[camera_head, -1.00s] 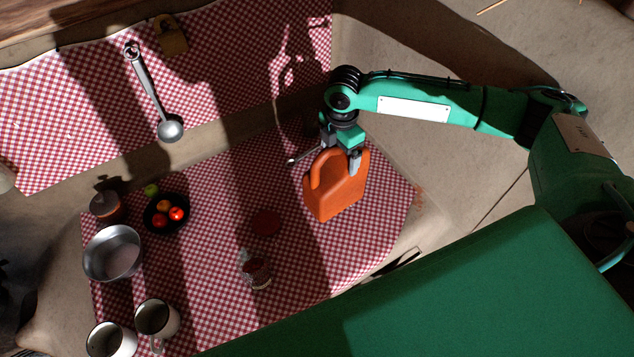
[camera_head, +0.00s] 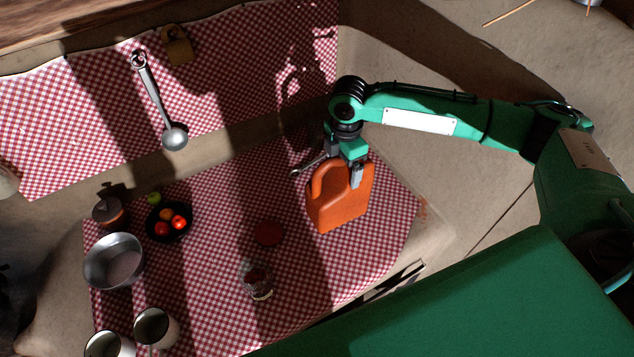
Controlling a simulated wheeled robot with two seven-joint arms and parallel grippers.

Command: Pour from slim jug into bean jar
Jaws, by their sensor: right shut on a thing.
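The slim jug is an orange, flat-sided jug (camera_head: 340,206) at the right of the checked cloth in the head view. It looks upright. I cannot tell whether its base touches the cloth. My right gripper (camera_head: 349,172) is shut on the upper part of the jug, by its handle. The jug partly hides the fingers. The bean jar is a clear glass jar (camera_head: 257,281) with dark reddish contents, standing to the lower left of the jug and apart from it. My left gripper is not in view.
A dark bowl of fruit (camera_head: 168,224), a lidded pot (camera_head: 109,213), a metal pan (camera_head: 114,261) and two mugs (camera_head: 157,328) stand at left. A ladle (camera_head: 160,105) hangs behind. Cloth around the jar is mostly clear.

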